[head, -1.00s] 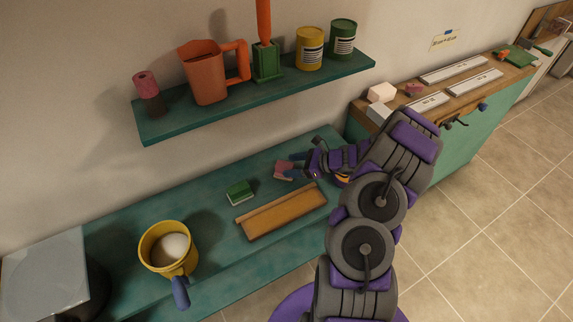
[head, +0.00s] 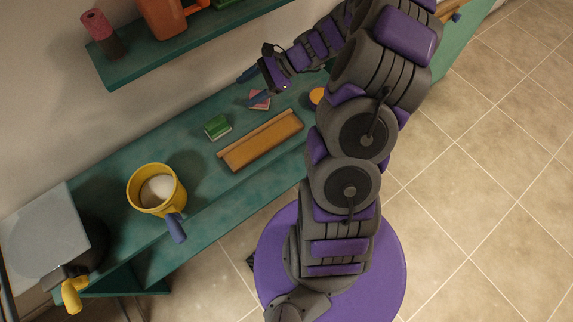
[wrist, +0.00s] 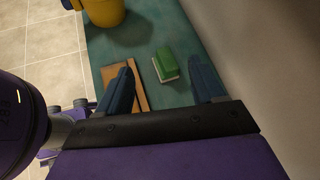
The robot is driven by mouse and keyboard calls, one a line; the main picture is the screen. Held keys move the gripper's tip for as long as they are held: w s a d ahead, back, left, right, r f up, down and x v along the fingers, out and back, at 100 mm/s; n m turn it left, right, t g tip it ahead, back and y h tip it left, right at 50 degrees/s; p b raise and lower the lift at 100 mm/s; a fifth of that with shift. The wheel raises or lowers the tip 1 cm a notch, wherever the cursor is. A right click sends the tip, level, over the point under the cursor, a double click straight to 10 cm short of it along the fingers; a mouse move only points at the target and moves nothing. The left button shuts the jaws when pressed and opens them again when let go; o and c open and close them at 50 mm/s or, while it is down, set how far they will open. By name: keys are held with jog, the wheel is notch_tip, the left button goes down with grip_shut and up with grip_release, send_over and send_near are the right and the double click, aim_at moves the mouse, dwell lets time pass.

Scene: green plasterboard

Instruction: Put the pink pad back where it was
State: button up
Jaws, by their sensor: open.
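The pink pad (head: 260,99) lies on the green bench (head: 115,190) in the head view, to the right of a green-and-white sponge (head: 217,127). My gripper (head: 246,91) is open, its two blue fingers spread, and appears to be above the bench near the pad. One finger overlaps the pad's edge in the picture; I cannot tell whether they touch. In the wrist view my gripper (wrist: 163,83) shows empty, with the sponge (wrist: 166,65) seen beyond the gap between the fingers. The pad is not visible in the wrist view.
A wooden board (head: 262,140) lies in front of the sponge. A yellow bucket (head: 150,195) stands farther left. A shelf (head: 150,65) above the bench holds a pink roll on a dark base (head: 100,30) and an orange jug (head: 160,15). An orange round thing (head: 317,95) is beside my arm.

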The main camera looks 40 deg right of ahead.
jog(key=s+a+r+n+g+h, duration=0.2)
jog(key=s+a+r+n+g, duration=0.1)
jog(key=s+a+r+n, duration=0.3)
jog(key=s+a+r+n+g+h, duration=0.1)
jog(key=s+a+r+n+g, duration=0.25)
jog(key=s+a, duration=0.35)
jog(key=s+d+r+n+h, duration=0.1)
jog(key=s+n+h, duration=0.3)
jog(key=s, duration=0.5)
jog(key=s+d+r+n+h, duration=0.1)
jog(key=s+n+h, duration=0.3)
jog(key=s, duration=0.5)
jog(key=shift+s+d+r+n+t, duration=0.25)
jog(key=shift+d+r+n+t, duration=0.15)
jog(key=shift+n, duration=0.25)
